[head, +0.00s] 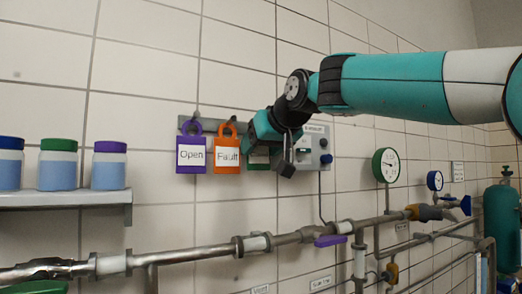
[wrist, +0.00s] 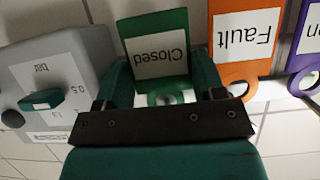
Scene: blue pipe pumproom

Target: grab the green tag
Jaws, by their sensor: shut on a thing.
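The green tag (wrist: 156,22), with a white label reading "Closed", is between the fingers of my gripper (wrist: 163,98) in the wrist view, upside down there. In the head view only a sliver of the green tag (head: 257,163) shows behind my gripper (head: 284,160), at the right end of the wall rail. My gripper is shut on the green tag near its ring end. Whether the tag still hangs on its hook is hidden.
The orange "Fault" tag (head: 227,156) and purple "Open" tag (head: 191,155) hang just left. A grey control box (head: 313,148) is close on the right. Pipes (head: 190,254) run below. A shelf (head: 70,199) with lidded jars stands at left.

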